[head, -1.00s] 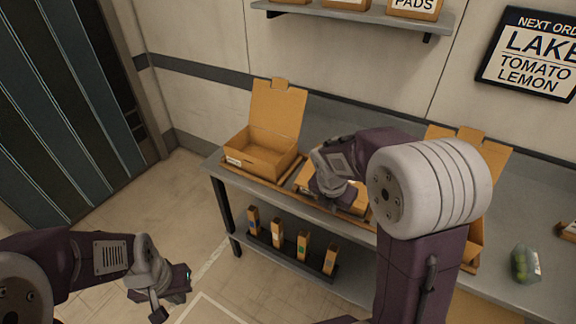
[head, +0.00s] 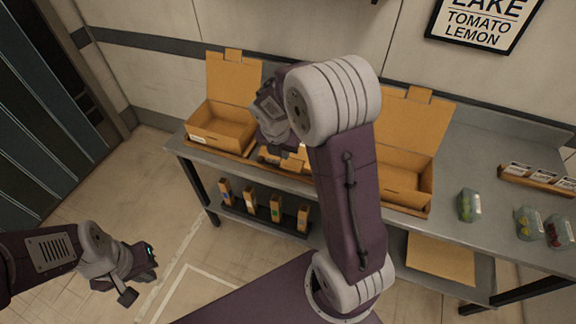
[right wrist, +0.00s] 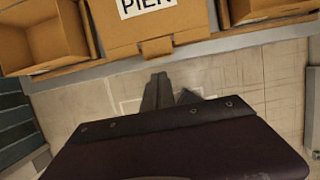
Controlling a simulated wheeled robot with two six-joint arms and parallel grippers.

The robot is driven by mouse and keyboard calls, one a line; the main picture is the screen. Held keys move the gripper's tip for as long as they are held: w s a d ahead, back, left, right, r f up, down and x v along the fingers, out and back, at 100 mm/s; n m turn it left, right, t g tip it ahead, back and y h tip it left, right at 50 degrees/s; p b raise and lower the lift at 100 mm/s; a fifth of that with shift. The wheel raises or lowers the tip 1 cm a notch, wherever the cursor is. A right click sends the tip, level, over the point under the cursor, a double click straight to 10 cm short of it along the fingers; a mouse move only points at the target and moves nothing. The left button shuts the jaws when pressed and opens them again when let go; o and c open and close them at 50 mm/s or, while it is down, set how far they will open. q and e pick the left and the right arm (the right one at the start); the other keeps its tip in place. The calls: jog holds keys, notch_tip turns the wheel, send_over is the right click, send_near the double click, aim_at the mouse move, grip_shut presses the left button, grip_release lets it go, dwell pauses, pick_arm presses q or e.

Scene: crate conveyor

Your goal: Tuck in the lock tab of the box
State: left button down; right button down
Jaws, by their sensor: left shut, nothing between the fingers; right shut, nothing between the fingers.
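A closed cardboard box (right wrist: 115,30) with a label reading "PIER" stands between two open boxes in the right wrist view. Its lock tab (right wrist: 156,47) sticks out at the front edge of the lid, outside the front wall. In the head view this middle box (head: 292,163) is mostly hidden behind my right arm. My right gripper (right wrist: 158,82) is shut and empty, just in front of the tab and apart from it in the picture. My left gripper (head: 142,278) is shut and empty, low at the left, over the floor and away from the bench.
An open box (head: 222,128) stands at the left of the bench, another (head: 405,185) at the right, both lids raised. Clear punnets (head: 468,205) stand further right. Several small cartons (head: 250,200) stand on the lower shelf. A sign (head: 482,22) hangs on the wall.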

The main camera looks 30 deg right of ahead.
aim_at(289, 169)
jog(key=b+x, duration=0.1)
jog(key=x, duration=1)
jog(key=shift+w+d+f, duration=0.1)
jog(key=shift+f, duration=0.15)
